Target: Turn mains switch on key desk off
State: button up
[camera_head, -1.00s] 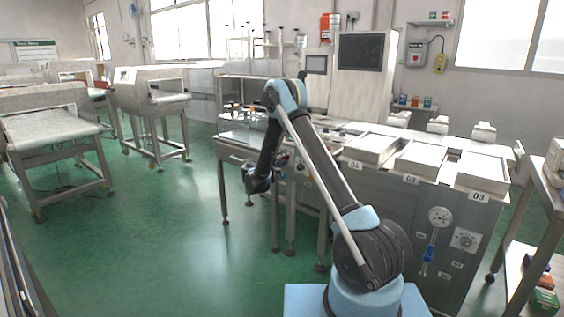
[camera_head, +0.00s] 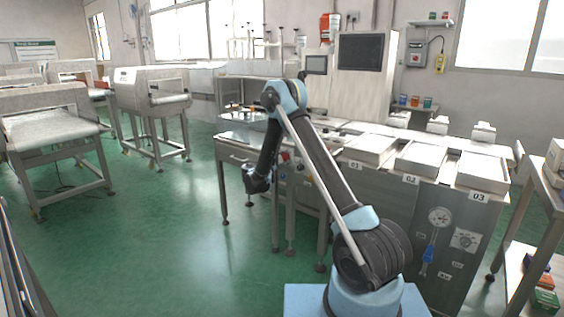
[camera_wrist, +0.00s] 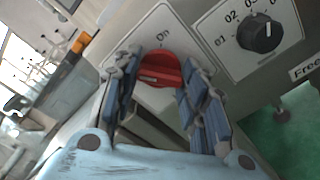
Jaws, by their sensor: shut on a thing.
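The mains switch (camera_wrist: 158,66) is a red rotary knob on a pale plate in the wrist view. The word "On" shows on the plate above it. My gripper (camera_wrist: 162,76) has its blue and grey segmented fingers on both sides of the red knob and is shut on it. The fingers cover the knob's sides and the lower part of the plate. In the head view my arm reaches to the left end of the key desk (camera_head: 433,204), and the fingertips are too small to make out clearly there.
A black selector dial (camera_wrist: 262,34) with numbered positions sits just right of the switch in the wrist view. White trays (camera_head: 424,158) lie on the desk top. A shelf table (camera_head: 543,200) stands at the right. The green floor (camera_head: 150,235) at the left is clear.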

jog(key=shift+a+f+n, duration=0.1)
jog(key=shift+n, duration=1)
jog(key=o, duration=1.1)
jog(key=shift+c, duration=0.2)
jog(key=v, duration=1.2)
